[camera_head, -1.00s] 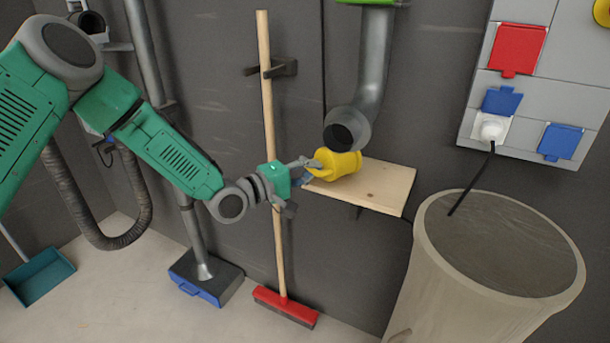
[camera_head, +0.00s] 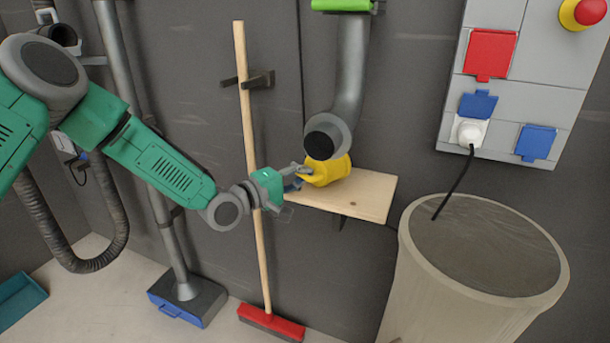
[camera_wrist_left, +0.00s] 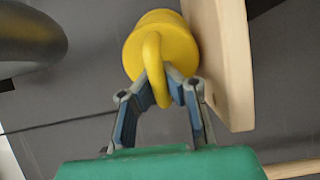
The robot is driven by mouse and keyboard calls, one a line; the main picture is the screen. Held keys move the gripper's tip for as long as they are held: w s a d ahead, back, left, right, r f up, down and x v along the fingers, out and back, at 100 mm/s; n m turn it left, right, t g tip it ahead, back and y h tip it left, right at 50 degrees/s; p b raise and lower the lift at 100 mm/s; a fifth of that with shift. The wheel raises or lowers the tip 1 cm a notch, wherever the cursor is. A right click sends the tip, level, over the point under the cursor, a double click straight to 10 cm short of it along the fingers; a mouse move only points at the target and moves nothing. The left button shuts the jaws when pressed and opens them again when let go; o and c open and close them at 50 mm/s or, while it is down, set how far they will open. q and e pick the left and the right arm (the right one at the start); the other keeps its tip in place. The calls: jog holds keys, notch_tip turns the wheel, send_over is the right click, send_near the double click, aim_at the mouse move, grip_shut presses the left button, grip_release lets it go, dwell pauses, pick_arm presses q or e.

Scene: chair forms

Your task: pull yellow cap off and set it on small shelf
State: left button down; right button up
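The yellow cap (camera_head: 326,171), with a loop handle, is at the left end of the small wooden shelf (camera_head: 365,194), just below the open end of the grey pipe (camera_head: 346,90). It is off the pipe. I cannot tell whether it rests on the shelf or is slightly above it. My left gripper (camera_head: 301,176) reaches it from the left. In the left wrist view, the fingers (camera_wrist_left: 168,84) close in on both sides of the cap's handle (camera_wrist_left: 156,62), and the shelf edge (camera_wrist_left: 222,60) is close beside the cap. My right gripper is not in view.
A broom (camera_head: 251,120) stands behind my left forearm. A large bin (camera_head: 400,270) stands at the lower right. A wall panel (camera_head: 545,100) with red and blue socket covers is above it. The shelf's right part is bare.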

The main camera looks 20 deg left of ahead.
pick_arm(q)
jog(key=shift+a+f, duration=0.1)
jog(key=shift+a, duration=0.05)
jog(key=shift+d+f, duration=0.25)
dwell(0.3)
